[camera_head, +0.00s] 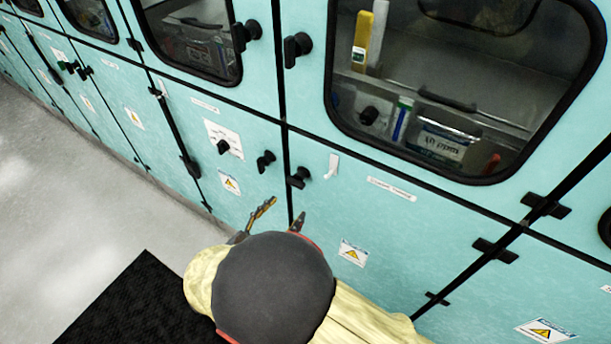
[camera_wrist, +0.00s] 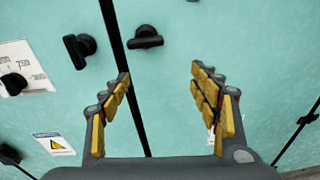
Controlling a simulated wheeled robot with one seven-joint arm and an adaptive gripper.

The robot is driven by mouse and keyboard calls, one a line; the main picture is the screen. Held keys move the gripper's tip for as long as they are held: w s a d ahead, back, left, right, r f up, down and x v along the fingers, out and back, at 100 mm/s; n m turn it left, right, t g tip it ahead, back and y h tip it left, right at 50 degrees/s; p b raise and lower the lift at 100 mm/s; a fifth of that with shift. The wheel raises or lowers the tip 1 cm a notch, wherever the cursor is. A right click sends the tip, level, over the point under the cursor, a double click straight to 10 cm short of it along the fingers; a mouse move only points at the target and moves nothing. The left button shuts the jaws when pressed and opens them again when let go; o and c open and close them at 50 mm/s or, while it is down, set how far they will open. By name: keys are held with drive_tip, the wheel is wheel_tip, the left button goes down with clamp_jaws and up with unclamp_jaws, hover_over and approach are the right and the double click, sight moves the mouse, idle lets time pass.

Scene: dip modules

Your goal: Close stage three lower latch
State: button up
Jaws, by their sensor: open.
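Two black latches sit on either side of a vertical black seam on the turquoise cabinet front. The left latch (camera_head: 265,161) also shows in the wrist view (camera_wrist: 79,48), with its handle roughly upright and slightly tilted. The right latch (camera_head: 299,178) also shows in the wrist view (camera_wrist: 146,38), with its handle lying roughly level and its left end near the seam. I cannot tell from the labels which one is stage three's. My gripper (camera_head: 279,212) is open and empty, below both latches in the head view. In the wrist view its spread fingers (camera_wrist: 160,92) straddle the space below the right latch.
A dial plate (camera_head: 223,139) is at left. Upper latches (camera_head: 297,48) flank the same seam higher up. Black hinges (camera_head: 545,206) protrude at right. Grey floor (camera_head: 60,190) is open at left.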

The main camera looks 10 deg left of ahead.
sight(293, 185)
drive_tip(key=shift+n+t, duration=0.6)
drive_tip(key=shift+t, duration=0.1)
drive_tip(key=shift+w+d+r+b, duration=0.3)
drive_tip(key=shift+w+r+b, duration=0.2)
drive_tip(key=shift+w, duration=0.85)
drive_tip(key=shift+w+d+r+b, duration=0.25)
drive_tip(key=shift+w+r+b, duration=0.25)
drive_tip(key=shift+w, duration=0.85)
drive_tip(key=shift+w+d+r+b, duration=0.35)
drive_tip(key=shift+w+r, duration=0.3)
drive_tip(key=shift+w, duration=0.7)
drive_tip(key=shift+c, duration=0.3)
drive_tip(key=c, duration=1.1)
